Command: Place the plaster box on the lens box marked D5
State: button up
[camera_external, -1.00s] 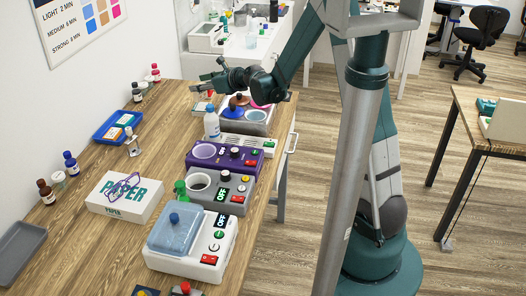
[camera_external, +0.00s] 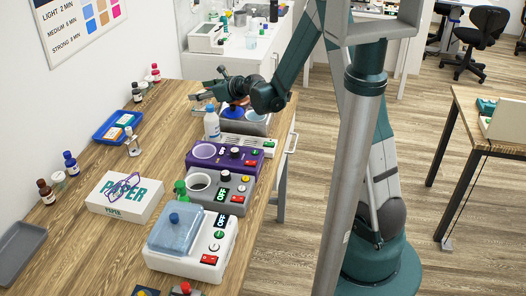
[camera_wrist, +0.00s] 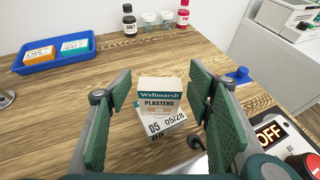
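My gripper (camera_wrist: 160,88) is open, with one green pad to each side of the plaster box and a visible gap on both sides. In the external view my gripper (camera_external: 206,86) is low over the far end of the bench. The boxes are too small and covered to tell there.
A blue tray (camera_wrist: 52,62) with two small boxes lies to the left. Small bottles and jars (camera_wrist: 150,20) stand along the wall. A device with an OFF display (camera_wrist: 270,132) is close on the right. In the external view a white bottle (camera_external: 212,124) stands near my gripper.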

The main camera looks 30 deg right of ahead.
jog(key=shift+r, duration=0.1)
dwell(0.3)
jog(key=shift+r, duration=0.15)
jog(key=shift+p+v, duration=0.95)
jog(key=shift+v, duration=5.05)
jog(key=shift+s+a+r, duration=0.1)
